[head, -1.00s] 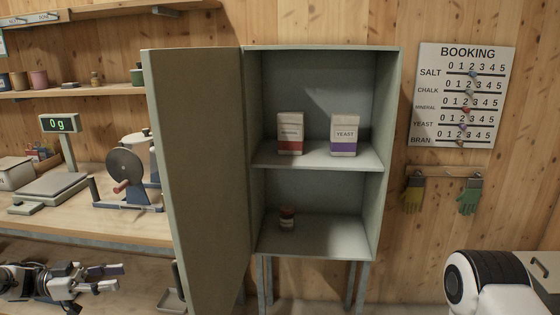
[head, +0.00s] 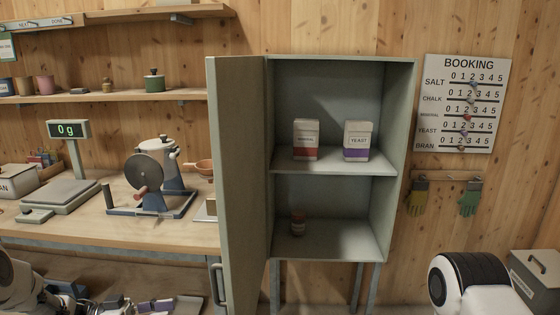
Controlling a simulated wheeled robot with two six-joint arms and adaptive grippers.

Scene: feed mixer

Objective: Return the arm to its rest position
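My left arm reaches in at the bottom left in the head view. Its gripper (head: 172,304) points right, low in front of the workbench (head: 130,237), partly cut off by the lower picture edge. Its fingers look apart, and I see nothing held between them. My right arm (head: 470,284) shows only as a white and black link at the bottom right. Its gripper is out of view.
The cabinet (head: 341,168) stands open, its door (head: 238,180) jutting towards me right of my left gripper. A scale (head: 62,195) and hand-cranked machine (head: 152,180) stand on the bench.

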